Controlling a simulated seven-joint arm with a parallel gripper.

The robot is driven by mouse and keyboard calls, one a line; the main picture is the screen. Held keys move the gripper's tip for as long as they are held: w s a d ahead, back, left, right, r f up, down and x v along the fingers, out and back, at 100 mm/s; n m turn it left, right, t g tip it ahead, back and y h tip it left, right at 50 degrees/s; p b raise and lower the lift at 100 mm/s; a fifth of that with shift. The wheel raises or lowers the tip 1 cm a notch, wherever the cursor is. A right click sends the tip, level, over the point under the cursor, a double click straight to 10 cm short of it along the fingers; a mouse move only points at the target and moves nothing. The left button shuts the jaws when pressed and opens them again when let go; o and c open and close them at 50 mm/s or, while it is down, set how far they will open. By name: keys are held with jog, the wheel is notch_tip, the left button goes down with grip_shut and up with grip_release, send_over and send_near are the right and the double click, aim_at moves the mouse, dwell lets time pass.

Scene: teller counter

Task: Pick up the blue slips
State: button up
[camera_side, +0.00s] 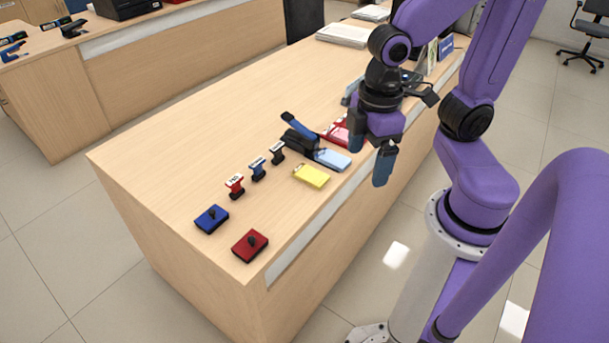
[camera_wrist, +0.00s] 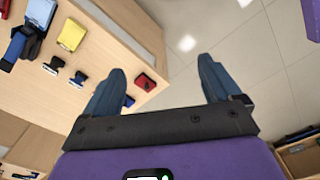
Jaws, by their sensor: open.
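The blue slips (camera_side: 331,159) are a light blue pad lying flat on the wooden counter, beside a black stapler with a blue handle. They also show at the top left of the wrist view (camera_wrist: 39,11), partly cut off by the frame edge. My gripper (camera_side: 371,152) is open and empty, pointing down, to the right of the blue slips and near the counter's front edge. In the wrist view my gripper (camera_wrist: 161,70) has its fingers well apart, with floor and counter edge seen between and beyond them.
Yellow slips (camera_side: 312,176) lie just in front of the blue slips, and red slips (camera_side: 338,131) lie behind. The stapler (camera_side: 297,139) is to the left. Several stamps and a blue (camera_side: 212,219) and a red ink pad (camera_side: 250,245) stand further left.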

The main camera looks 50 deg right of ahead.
jog(key=shift+s+r+n, duration=0.15)
jog(key=shift+s+n, duration=0.2)
jog(key=shift+s, duration=0.6)
jog(key=shift+s+r+n, duration=0.15)
jog(key=shift+s+n, duration=0.2)
jog(key=shift+s, duration=0.55)
jog(key=shift+w, duration=0.1)
jog(key=w+d+f+m, duration=0.15)
jog(key=w+m, duration=0.25)
jog(key=w, duration=0.7)
jog(key=m, duration=0.9)
send_over(333, 157)
notch_tip(333, 157, down, 10)
jog(key=f, duration=1.1)
jog(key=shift+a+f, duration=0.25)
jog(key=shift+f, duration=0.15)
jog(key=shift+d+f, duration=0.2)
jog(key=shift+f, duration=2.4)
